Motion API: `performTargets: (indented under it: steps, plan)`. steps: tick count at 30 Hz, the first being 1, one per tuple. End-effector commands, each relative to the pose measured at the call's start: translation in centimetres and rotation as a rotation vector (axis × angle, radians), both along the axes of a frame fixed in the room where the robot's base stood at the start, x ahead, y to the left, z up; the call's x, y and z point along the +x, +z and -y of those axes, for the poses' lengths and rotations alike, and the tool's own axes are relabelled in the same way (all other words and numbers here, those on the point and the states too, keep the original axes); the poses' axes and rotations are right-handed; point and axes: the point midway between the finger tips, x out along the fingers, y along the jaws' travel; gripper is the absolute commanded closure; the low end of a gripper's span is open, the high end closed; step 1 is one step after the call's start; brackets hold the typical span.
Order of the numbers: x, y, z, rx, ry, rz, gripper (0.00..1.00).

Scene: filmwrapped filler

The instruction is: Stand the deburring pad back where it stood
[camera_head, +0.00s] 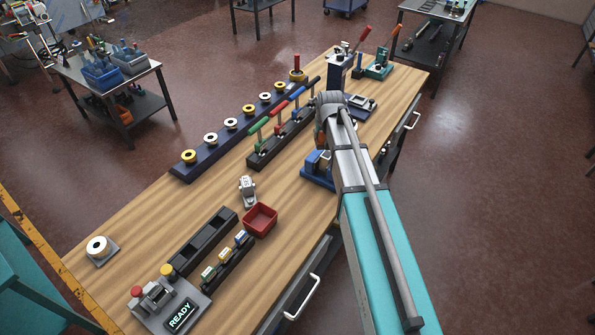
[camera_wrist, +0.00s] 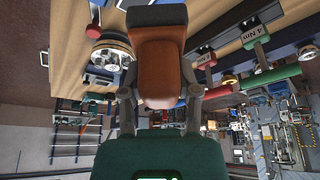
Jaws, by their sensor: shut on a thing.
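The deburring pad, an orange-brown block with rounded edges (camera_wrist: 158,72), fills the upper middle of the wrist view. My gripper (camera_wrist: 160,92) is shut on it, with one grey finger on each side. A dark grey piece shows just beyond the pad, at the top of that view. In the head view, my gripper (camera_head: 321,128) is over the right half of the wooden bench (camera_head: 135,215), mostly hidden by my arm. A small orange patch of the pad (camera_head: 319,139) shows under it. I cannot tell which spot the pad stood on.
A rack of coloured-handled torque drivers (camera_head: 280,140) stands left of my gripper, with a rail of tape rolls (camera_head: 200,155) behind. A blue fixture (camera_head: 316,170) is close in front. A red bin (camera_head: 260,219) and a label printer (camera_head: 247,190) stand nearer. Bare wood lies between them.

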Motion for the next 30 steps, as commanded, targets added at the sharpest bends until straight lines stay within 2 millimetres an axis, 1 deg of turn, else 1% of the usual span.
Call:
performTargets:
  steps: [1,5,12,15,18,21,24,30]
  plan:
    - [-0.8,-0.7,-0.6,0.000,0.005,0.000,0.96]
    - [-2.9,-2.0,-2.7,-0.001,0.018,0.000,0.96]
    - [-7.8,-4.9,-7.0,0.001,0.046,0.001,0.96]
    - [-9.7,-5.9,-8.5,0.001,0.056,0.002,0.96]
    - [-11.1,-6.6,-9.6,0.000,0.064,0.002,0.96]
    - [-12.1,-7.1,-10.4,0.000,0.069,0.003,0.96]
    - [-12.6,-7.2,-10.8,0.001,0.071,0.003,0.96]
    - [-12.7,-7.2,-10.9,0.002,0.072,0.003,0.96]
